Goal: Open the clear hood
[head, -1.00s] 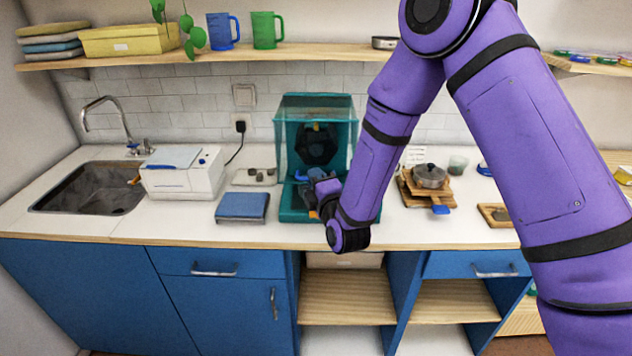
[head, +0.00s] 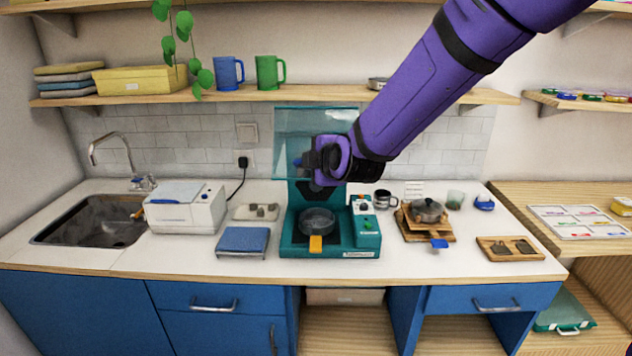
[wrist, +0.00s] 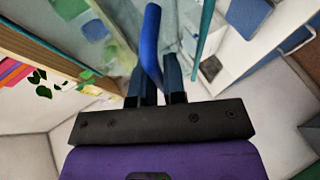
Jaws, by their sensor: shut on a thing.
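The clear hood (head: 295,140) stands raised and tilted up behind its teal machine (head: 348,239) on the counter in the head view. My gripper (head: 308,165) is up at the hood's front edge, well above the base. In the wrist view, my gripper (wrist: 157,88) is shut on a blue bar, the hood's handle (wrist: 151,45). A teal edge (wrist: 204,35) of the hood runs beside it. My wrist hides part of the hood in the head view.
A white box-shaped device (head: 186,207) and a blue pad (head: 242,241) are left of the machine. A pot (head: 427,210) on wooden boards stands to its right. The wall shelf (head: 240,94) with mugs is close above the hood.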

